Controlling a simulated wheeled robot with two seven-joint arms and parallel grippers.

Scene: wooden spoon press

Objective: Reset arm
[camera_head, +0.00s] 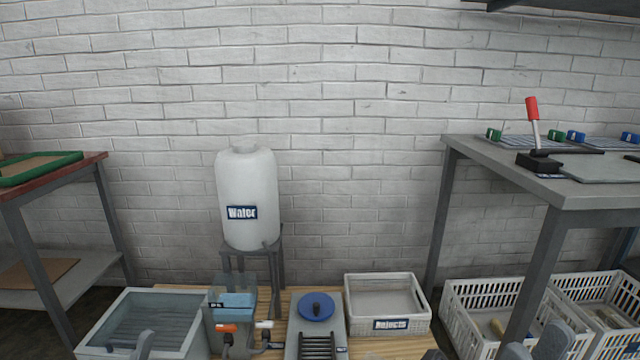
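My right gripper (534,348) shows at the bottom right edge, in front of the white crates. Its two grey fingertips stand apart with nothing seen between them. Most of it is cut off by the frame. A grey curved piece (144,345) shows at the bottom left in front of the basin. I cannot tell whether it belongs to my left gripper.
A basin (92,330), a white water tank (247,200) on a stand and a Rejects bin (420,312) stand at the back. A press with a red handle (532,108) sits on the right table (480,152). White crates (455,300) stand below.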

